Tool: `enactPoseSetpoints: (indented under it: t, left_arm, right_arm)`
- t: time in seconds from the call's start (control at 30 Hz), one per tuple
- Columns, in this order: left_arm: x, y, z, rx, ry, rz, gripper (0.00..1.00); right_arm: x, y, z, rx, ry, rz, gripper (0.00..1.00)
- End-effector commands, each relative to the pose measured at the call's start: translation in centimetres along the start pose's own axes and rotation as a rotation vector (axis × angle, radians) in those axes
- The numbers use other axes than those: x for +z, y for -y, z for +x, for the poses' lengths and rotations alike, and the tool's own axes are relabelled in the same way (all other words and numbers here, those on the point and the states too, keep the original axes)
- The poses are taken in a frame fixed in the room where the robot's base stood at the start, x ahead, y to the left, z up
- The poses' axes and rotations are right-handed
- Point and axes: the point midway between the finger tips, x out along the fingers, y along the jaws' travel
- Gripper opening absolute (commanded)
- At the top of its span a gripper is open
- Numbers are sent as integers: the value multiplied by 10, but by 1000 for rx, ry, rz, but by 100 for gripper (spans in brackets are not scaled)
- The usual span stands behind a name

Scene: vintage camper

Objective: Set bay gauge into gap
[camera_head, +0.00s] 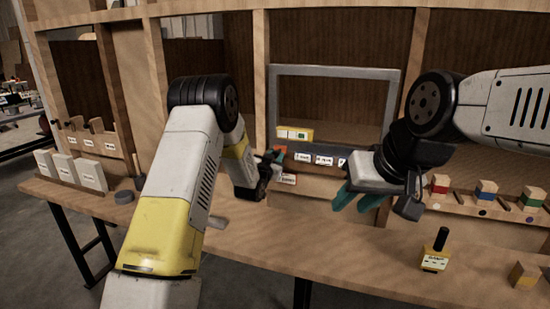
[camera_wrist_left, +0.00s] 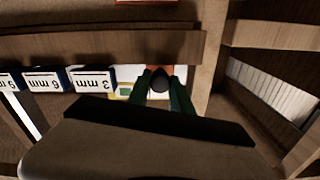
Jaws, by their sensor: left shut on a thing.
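My left gripper (camera_head: 268,172) reaches to the lower edge of the framed opening (camera_head: 333,74) in the wooden wall. In the left wrist view, its dark green fingers (camera_wrist_left: 161,92) are shut on a dark round knob (camera_wrist_left: 158,80), apparently the bay gauge's handle. The gauge's body is mostly hidden, so I cannot tell whether it sits in the gap. Labelled blocks (camera_head: 324,160) stand in a row to the right of the left gripper; they also show in the left wrist view (camera_wrist_left: 45,79), one marked 3 mm. My right gripper (camera_head: 357,200) has teal fingers apart, seemingly empty, above the bench.
A yellow block with a green patch (camera_head: 294,133) is at the opening's lower left. A black-handled tool with a yellow base (camera_head: 435,258) stands on the bench (camera_head: 330,262) at right. Coloured blocks (camera_head: 486,191) line a right-hand rack; white panels (camera_head: 90,174) stand at left.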

Motion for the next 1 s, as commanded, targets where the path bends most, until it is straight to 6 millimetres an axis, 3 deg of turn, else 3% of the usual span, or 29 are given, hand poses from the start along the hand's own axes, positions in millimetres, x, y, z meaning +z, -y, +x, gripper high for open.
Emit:
enactPoseSetpoints:
  t: [0.03, 0.07, 0.17, 0.53, 1.0]
  left_arm:
    - [-1, 0, 1, -1, -3, 0, 0]
    - [-1, 0, 1, -1, -3, 0, 32]
    - [-1, 0, 1, -1, -3, 0, 48]
    - [-1, 1, -5, -1, -3, 0, 48]
    - [0, 0, -72, -1, -1, 0, 48]
  right_arm:
    - [0, 0, 0, 0, 0, 0, 36]
    - [0, 0, 0, 0, 0, 0, 36]
    - [0, 0, 0, 0, 0, 0, 36]
    - [0, 0, 0, 0, 0, 0, 36]
    - [0, 0, 0, 0, 0, 0, 36]
